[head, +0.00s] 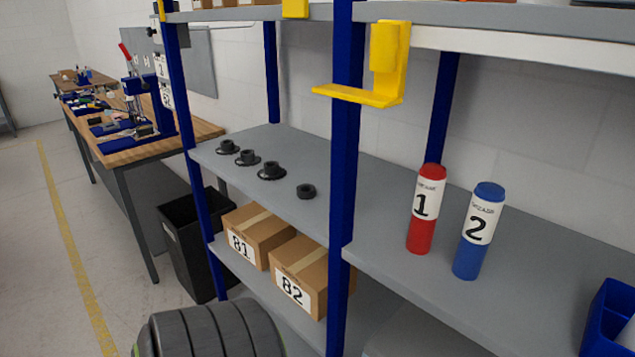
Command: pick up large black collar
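Several black collars stand in a slanting row on the grey middle shelf (240,190), left of the front blue post. Three have a wide flange at the base and a raised hub: one at the far left (227,147), one beside it (247,158), and a third (271,171) that looks the largest. The nearest black piece (306,191) is a plain thick ring without a visible wide flange. All stand apart from one another. Neither of my grippers is in view.
A blue post (344,150) with a yellow bracket (388,65) stands right of the collars. Red bottle 1 (426,210) and blue bottle 2 (479,232) stand on the right shelf. Boxes B1 (258,232) and B2 (303,272) sit below. A black bin (185,245) stands left.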

